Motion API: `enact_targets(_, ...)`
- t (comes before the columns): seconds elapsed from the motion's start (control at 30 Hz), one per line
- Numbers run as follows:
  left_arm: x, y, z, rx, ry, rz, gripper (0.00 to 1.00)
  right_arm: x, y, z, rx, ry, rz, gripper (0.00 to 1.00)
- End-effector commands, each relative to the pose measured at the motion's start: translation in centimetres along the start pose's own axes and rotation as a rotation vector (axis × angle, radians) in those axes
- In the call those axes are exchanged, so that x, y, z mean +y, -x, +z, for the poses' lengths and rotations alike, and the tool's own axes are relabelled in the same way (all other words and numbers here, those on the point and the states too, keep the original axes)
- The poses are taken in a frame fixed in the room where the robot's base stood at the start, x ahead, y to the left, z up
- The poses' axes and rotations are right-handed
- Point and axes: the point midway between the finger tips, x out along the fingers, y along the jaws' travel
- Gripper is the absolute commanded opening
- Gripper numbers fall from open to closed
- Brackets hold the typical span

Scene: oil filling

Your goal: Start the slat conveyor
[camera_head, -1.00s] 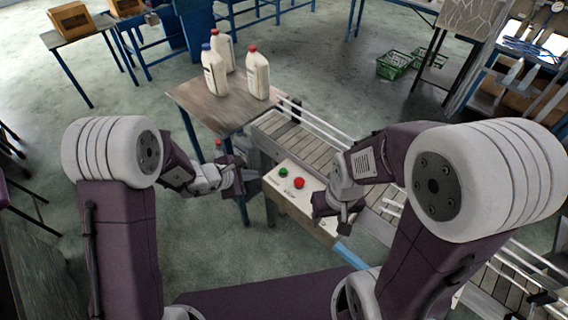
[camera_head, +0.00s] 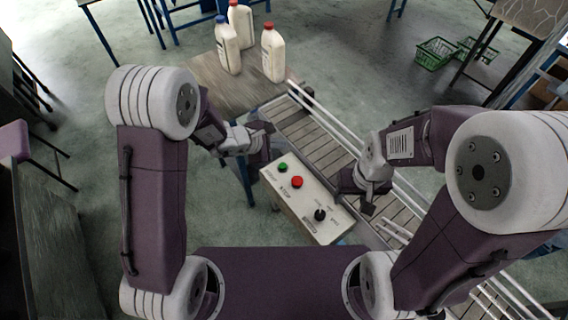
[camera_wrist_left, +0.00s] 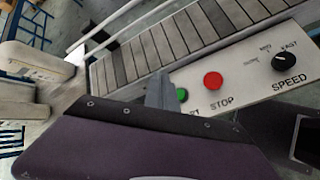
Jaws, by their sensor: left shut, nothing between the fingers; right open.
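The slat conveyor (camera_head: 312,147) runs diagonally from the wooden table towards the lower right. Its pale control panel (camera_head: 278,187) carries a green button (camera_head: 282,168), a red STOP button (camera_head: 297,182) and a black speed knob (camera_head: 320,214). My left gripper (camera_head: 266,142) is shut and empty, just beyond and left of the green button. In the left wrist view its grey finger (camera_wrist_left: 158,92) stands beside the green button (camera_wrist_left: 182,94) and hides part of its label; contact is not clear. My right gripper (camera_head: 360,194) is open and empty, right of the panel by the conveyor.
Several white bottles with red or blue caps (camera_head: 273,56) stand on the wooden table (camera_head: 212,83) at the conveyor's far end. White guide rails (camera_head: 322,115) run along the conveyor. Green baskets (camera_head: 434,54) lie on the floor at the upper right.

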Motion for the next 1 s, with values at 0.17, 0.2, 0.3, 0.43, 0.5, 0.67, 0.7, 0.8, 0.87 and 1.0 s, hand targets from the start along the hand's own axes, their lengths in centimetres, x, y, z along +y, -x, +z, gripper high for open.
enact_targets(0.17, -0.9, -1.2, -0.9, 0.0, 0.0, -0.002, 0.0, 0.0, -1.1, 0.1, 0.0, 0.0, 0.0, 0.53)
enact_targets(0.2, -1.2, -1.6, -1.2, 0.0, 0.002, -0.002, 0.0, 0.0, -1.5, 0.1, 0.0, 0.0, 0.0, 0.53)
enact_targets(0.3, -2.0, -2.7, -2.0, 0.0, 0.002, -0.002, 0.0, 0.1, -2.3, 0.2, 0.0, 0.0, 0.0, 0.53)
enact_targets(0.43, -3.0, -4.0, -3.0, 0.001, 0.002, -0.002, 0.0, 0.1, -3.3, 0.3, 0.0, 0.0, 0.0, 0.53)
enact_targets(0.5, -3.5, -4.8, -3.5, 0.0, 0.001, -0.001, 0.0, 0.1, -3.9, 0.4, 0.0, 0.0, 0.0, 0.53)
enact_targets(0.67, -4.2, -5.8, -4.2, 0.0, -0.001, 0.001, 0.0, 0.1, -5.9, 0.6, 0.0, 0.0, 0.0, 0.53)
enact_targets(0.7, -4.3, -6.0, -4.3, 0.0, 0.0, 0.001, 0.0, 0.1, -6.2, 0.6, 0.0, 0.0, 0.0, 0.53)
enact_targets(0.8, -4.5, -6.2, -4.5, 0.0, 0.0, 0.0, 0.0, 0.1, -6.5, 0.7, 0.0, 0.0, 0.0, 0.53)
enact_targets(0.87, -4.5, -6.2, -4.5, 0.0, 0.0, 0.0, 0.0, 0.1, -6.6, 0.7, 0.0, 0.0, 0.0, 0.53)
enact_targets(1.0, -4.5, -6.1, -4.5, 0.0, 0.0, -0.001, 0.0, 0.1, -6.5, 0.7, 0.0, 0.0, 0.0, 0.53)
